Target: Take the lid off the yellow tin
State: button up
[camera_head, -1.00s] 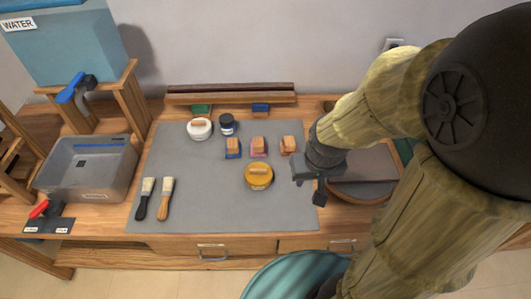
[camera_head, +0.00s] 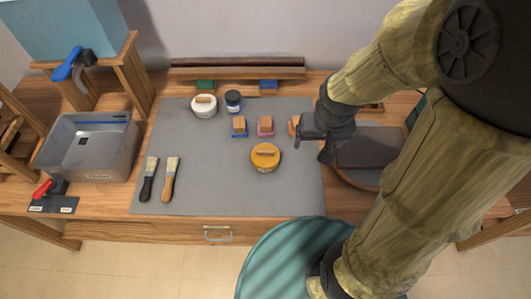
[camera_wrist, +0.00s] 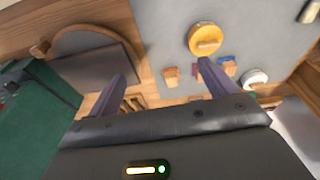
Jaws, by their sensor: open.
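The yellow tin (camera_head: 264,165) stands upright on the grey mat. Its yellow lid (camera_head: 258,153), with a wooden bar handle (camera_head: 266,153) across the top, sits on it. The tin also shows near the top of the wrist view (camera_wrist: 207,38), beyond the right-hand finger. My gripper (camera_head: 311,149) is to the right of the tin, apart from it, with its jaws open and empty. In the wrist view my gripper (camera_wrist: 160,70) shows both fingers wide apart, with no object held between them.
Wooden-topped blocks (camera_head: 239,126) stand behind the tin; one is partly hidden by my gripper. A white tin (camera_head: 204,108) and a dark blue jar (camera_head: 233,101) stand behind left. Two brushes (camera_head: 170,180) lie left. A round board (camera_head: 360,180) is at right. The mat's front is clear.

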jog(key=shift+o, duration=1.2)
jog(key=w+a+g+p, duration=0.1)
jog(key=w+a+p, duration=0.1)
jog(key=w+a, duration=0.4)
jog(key=shift+w+f, duration=0.4)
jog(key=shift+f, duration=0.05)
jog(key=m+g+p, duration=0.1)
send_over(264, 150)
notch_tip(264, 150, down, 3)
jog(key=shift+r, duration=0.15)
notch_tip(264, 150, down, 11)
jog(key=p, duration=0.2)
jog(key=shift+d+f+p, duration=0.1)
jog(key=shift+f+p, duration=0.1)
jog(key=shift+p, duration=0.1)
jog(key=shift+f, duration=0.45)
jog(key=shift+s+r, duration=0.1)
